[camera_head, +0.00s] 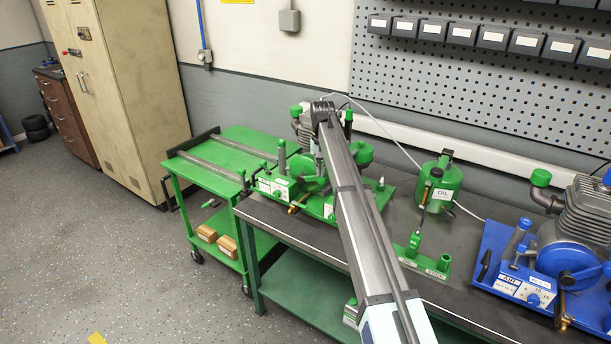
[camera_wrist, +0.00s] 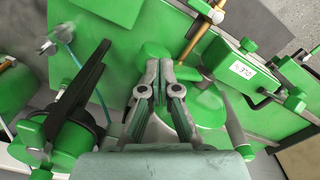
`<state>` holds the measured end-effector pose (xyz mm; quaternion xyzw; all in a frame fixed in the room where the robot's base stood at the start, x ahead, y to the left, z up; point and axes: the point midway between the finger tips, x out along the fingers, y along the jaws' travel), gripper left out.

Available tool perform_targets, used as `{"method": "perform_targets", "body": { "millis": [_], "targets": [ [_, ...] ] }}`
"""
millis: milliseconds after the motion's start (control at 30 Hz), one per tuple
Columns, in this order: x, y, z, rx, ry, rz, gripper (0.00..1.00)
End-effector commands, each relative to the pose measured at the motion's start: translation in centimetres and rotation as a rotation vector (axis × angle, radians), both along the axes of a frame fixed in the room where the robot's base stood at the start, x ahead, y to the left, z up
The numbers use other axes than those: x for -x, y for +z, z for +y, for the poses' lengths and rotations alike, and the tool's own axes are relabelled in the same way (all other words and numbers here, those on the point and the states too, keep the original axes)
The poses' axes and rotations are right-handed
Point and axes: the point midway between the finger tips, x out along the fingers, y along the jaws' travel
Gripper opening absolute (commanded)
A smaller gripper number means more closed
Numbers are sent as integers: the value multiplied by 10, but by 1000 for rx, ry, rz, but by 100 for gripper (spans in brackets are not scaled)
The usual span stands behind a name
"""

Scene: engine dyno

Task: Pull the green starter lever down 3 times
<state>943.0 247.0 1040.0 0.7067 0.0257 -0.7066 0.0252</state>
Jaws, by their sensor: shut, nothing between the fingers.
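The green engine rig (camera_head: 322,205) stands on the dark bench, partly hidden by my arm. A grey-green upright lever (camera_head: 282,155) stands by its labelled box (camera_head: 265,186); it looks like the starter lever. In the wrist view a matching rod (camera_wrist: 236,128) shows right of my gripper, near the round green housing (camera_wrist: 207,108) and the labelled box (camera_wrist: 243,72). My gripper (camera_wrist: 159,66) is shut and empty, its fingertips over the green rig, with the rod apart from them. In the head view the gripper is hidden behind my arm.
A green oil can (camera_head: 440,188) and small green stand (camera_head: 422,262) are to the right. The blue engine rig (camera_head: 520,262) is at the bench's right end. A green cart (camera_head: 215,160) adjoins on the left. A brass rod (camera_wrist: 198,42) is near my fingertips.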

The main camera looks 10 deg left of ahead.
Motion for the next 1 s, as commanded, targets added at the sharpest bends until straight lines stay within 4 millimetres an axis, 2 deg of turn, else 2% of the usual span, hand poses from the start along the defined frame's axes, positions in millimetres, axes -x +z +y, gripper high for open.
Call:
{"method": "perform_targets", "body": {
  "millis": [800, 1000],
  "targets": [
    [0, 88, 0, 1, 0, -1, 0],
    [0, 99, 0, 1, 0, 1, 0]
  ]
}}
